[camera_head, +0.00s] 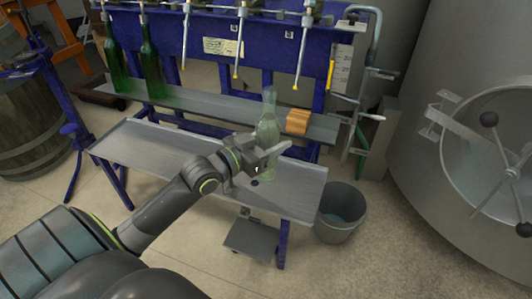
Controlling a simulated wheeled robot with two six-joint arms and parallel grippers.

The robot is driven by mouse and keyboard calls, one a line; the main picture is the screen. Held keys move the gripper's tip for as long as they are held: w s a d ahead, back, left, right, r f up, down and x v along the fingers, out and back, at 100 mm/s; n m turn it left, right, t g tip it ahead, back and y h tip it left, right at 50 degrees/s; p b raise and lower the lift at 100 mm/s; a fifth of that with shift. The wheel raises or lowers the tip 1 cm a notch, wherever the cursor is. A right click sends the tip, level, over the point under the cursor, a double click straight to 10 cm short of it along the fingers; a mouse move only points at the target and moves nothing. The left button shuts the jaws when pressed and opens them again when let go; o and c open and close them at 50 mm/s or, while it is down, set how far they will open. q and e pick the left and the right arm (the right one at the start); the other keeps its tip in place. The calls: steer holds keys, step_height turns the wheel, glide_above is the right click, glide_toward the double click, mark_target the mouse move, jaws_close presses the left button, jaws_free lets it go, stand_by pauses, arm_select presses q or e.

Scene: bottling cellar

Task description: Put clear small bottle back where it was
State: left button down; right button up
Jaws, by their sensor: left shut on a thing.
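The clear small bottle (268,131) is upright over the right part of the lower grey metal shelf (150,150). My left gripper (268,155), its arm coming in from the lower left, is shut on the bottle around its body. The gripper hides part of the bottle, and I cannot tell whether its base touches the shelf. My right gripper does not show.
Two green bottles (150,68) stand at the left of the upper shelf (200,100) under the filling spouts. A wooden block (298,121) sits right of the clear bottle. A grey bucket (341,213) and a steel tank (440,180) stand at the right.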

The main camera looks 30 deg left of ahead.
arm_select(q)
steer(key=shift+w+a+f+t+b, duration=0.3)
steer(key=shift+w+a+f+b, duration=0.2)
steer(key=shift+a+b, duration=0.2)
steer(key=shift+w+a+f+t+b, duration=0.35)
steer(key=shift+a+f+b, duration=0.2)
steer(key=shift+a+b, duration=0.15)
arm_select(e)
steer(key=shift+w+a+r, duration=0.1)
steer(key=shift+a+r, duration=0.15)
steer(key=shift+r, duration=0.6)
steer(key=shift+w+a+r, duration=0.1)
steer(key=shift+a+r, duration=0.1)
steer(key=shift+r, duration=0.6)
